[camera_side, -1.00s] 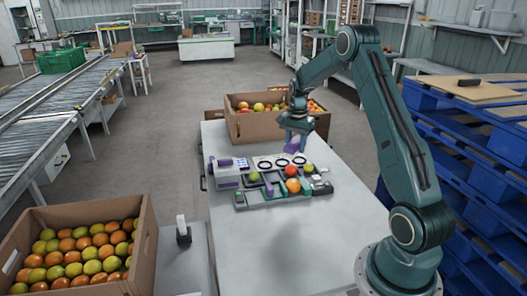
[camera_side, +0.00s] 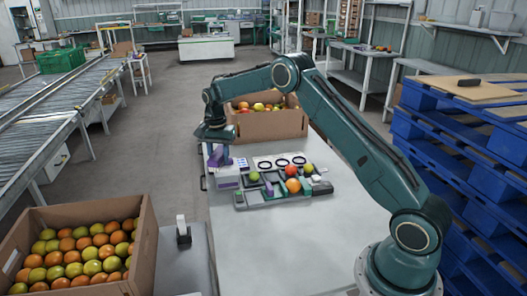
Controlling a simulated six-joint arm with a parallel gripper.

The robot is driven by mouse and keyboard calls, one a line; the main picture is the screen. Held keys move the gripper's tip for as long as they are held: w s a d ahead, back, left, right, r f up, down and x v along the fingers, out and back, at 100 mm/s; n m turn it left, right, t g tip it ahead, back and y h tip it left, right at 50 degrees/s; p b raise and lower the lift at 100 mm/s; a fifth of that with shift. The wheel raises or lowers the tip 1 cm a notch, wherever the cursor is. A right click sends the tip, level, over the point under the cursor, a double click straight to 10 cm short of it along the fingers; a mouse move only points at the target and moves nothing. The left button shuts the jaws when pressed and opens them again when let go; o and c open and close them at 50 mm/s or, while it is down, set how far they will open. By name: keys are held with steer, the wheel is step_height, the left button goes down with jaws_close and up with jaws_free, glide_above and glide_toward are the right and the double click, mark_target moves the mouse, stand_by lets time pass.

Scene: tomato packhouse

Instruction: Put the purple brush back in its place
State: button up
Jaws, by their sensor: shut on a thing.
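My gripper (camera_side: 214,138) is shut on the purple brush (camera_side: 215,156) at the far left part of the table. The brush hangs below the jaws, with its upper end hidden by them. Its lower end is just behind a white and purple device (camera_side: 227,181); I cannot tell whether it touches anything there. No separate brush holder can be made out in this view.
A dark tray (camera_side: 285,199) holding several tomatoes and small items lies right of the device. A card with black rings (camera_side: 280,161) is behind the tray. A cardboard box of tomatoes (camera_side: 270,126) stands at the back. The table's near part (camera_side: 290,245) is clear.

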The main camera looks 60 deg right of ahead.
glide_above(222, 205)
step_height(222, 205, down, 8)
steer(key=shift+w+f, duration=0.15)
steer(key=shift+f, duration=0.1)
steer(key=shift+f, duration=4)
steer(key=shift+f, duration=0.35)
steer(key=o, duration=1)
steer(key=shift+c, duration=0.3)
steer(key=shift+c, duration=1.1)
